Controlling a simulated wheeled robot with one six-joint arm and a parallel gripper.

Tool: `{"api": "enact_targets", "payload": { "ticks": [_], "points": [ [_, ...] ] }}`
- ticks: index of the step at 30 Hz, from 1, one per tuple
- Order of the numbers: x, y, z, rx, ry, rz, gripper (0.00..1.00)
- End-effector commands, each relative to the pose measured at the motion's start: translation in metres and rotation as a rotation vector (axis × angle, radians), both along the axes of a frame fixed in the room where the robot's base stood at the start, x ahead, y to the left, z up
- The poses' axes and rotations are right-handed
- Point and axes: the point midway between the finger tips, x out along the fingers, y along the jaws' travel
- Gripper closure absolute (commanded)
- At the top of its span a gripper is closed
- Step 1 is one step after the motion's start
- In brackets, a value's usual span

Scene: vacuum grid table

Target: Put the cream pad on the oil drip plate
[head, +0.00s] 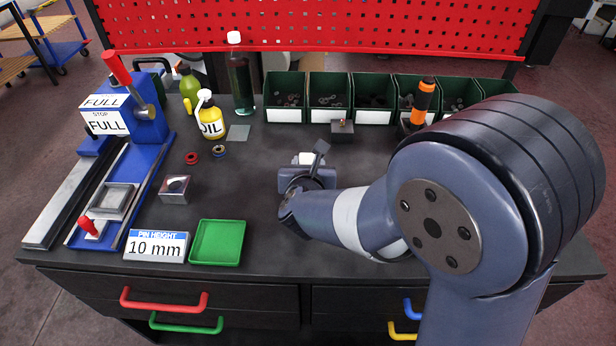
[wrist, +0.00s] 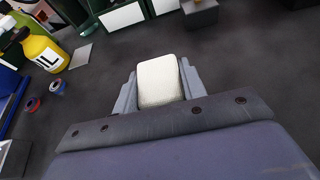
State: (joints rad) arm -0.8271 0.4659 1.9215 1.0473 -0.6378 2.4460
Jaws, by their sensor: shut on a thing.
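The cream pad (wrist: 158,80) is a pale, rounded block between the two grey fingers of my gripper (wrist: 158,88) in the wrist view. My gripper is shut on it. In the head view only a small pale part of the pad (head: 305,158) shows beyond my gripper (head: 306,168); my wrist hides the rest. The oil drip plate looks to be the thin grey square (head: 238,132) lying flat beside the yellow oil bottle (head: 209,118). It also shows at the upper left of the wrist view (wrist: 82,56), apart from the pad, and its top looks bare.
Red and blue rings (head: 219,151) lie in front of the plate. A tall dark bottle (head: 240,82) stands behind it. Green bins (head: 285,97) line the back. A small dark block (head: 342,131) stands right of the plate. The tabletop between gripper and plate looks clear.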

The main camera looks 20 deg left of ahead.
Motion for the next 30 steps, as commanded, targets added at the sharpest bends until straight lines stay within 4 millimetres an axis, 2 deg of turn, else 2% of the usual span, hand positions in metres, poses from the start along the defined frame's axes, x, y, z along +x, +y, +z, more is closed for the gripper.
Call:
{"api": "enact_targets", "payload": {
  "ticks": [3,7,21,22,30],
  "points": [
    [0.000,0.000,-0.019,-0.005,0.004,0.002,0.82],
    [0.000,-0.001,-0.034,-0.003,0.003,0.000,0.82],
    [0.000,0.000,-0.040,0.000,0.001,0.001,0.82],
    [0.000,0.000,-0.040,0.000,0.001,0.000,0.60],
    [0.000,0.000,-0.039,0.000,0.001,0.000,0.39]
  ]
}}
